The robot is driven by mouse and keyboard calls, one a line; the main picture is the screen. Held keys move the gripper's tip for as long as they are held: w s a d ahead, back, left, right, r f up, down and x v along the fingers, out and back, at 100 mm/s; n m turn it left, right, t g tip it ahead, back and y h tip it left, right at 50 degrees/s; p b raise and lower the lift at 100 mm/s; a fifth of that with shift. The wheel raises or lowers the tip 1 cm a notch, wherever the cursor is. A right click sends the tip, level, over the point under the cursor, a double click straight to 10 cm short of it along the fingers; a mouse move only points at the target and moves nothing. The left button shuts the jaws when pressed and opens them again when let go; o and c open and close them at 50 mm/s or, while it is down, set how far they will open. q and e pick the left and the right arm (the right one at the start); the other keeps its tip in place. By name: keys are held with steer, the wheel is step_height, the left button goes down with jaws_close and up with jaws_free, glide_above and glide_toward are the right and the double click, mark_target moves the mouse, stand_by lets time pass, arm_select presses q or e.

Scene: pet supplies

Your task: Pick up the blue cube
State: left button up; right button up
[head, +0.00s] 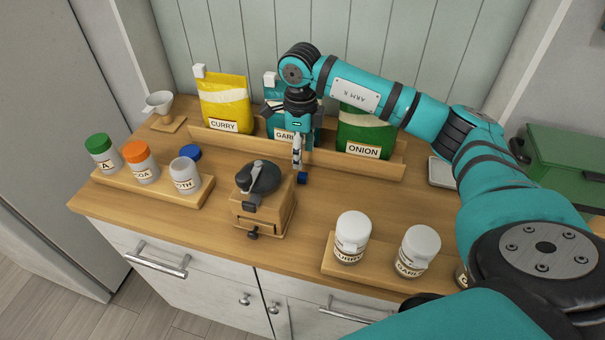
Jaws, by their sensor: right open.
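The small blue cube (302,178) stands on the wooden counter, right of the grinder and in front of the rack of bags. My right gripper (297,166) points down from above, with its fingertips at or just above the cube. It is open. From this angle the fingers overlap one another, and I cannot tell whether they straddle the cube or touch it. My left gripper is not in view.
A grinder (262,200) stands close left of the cube. Behind is a wooden rack (215,142) with CURRY (226,105) and ONION (364,135) bags. White-lidded jars (351,235) stand front right; lidded jars (141,160) stand on the left. Some counter right of the cube is clear.

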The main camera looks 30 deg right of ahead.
mark_target(299, 174)
step_height(299, 174, down, 3)
steer(key=shift+w+r, duration=0.1)
steer(key=shift+r, duration=0.1)
steer(key=shift+f+p, duration=0.25)
steer(key=shift+p, duration=0.2)
steer(key=f, duration=0.1)
steer(key=f+p, duration=0.1)
steer(key=f, duration=0.1)
steer(key=shift+w+a+f+p, duration=0.1)
steer(key=shift+a+f+p, duration=0.15)
steer(key=shift+f+p, duration=0.05)
steer(key=shift+f, duration=0.5)
steer(key=c, duration=0.8)
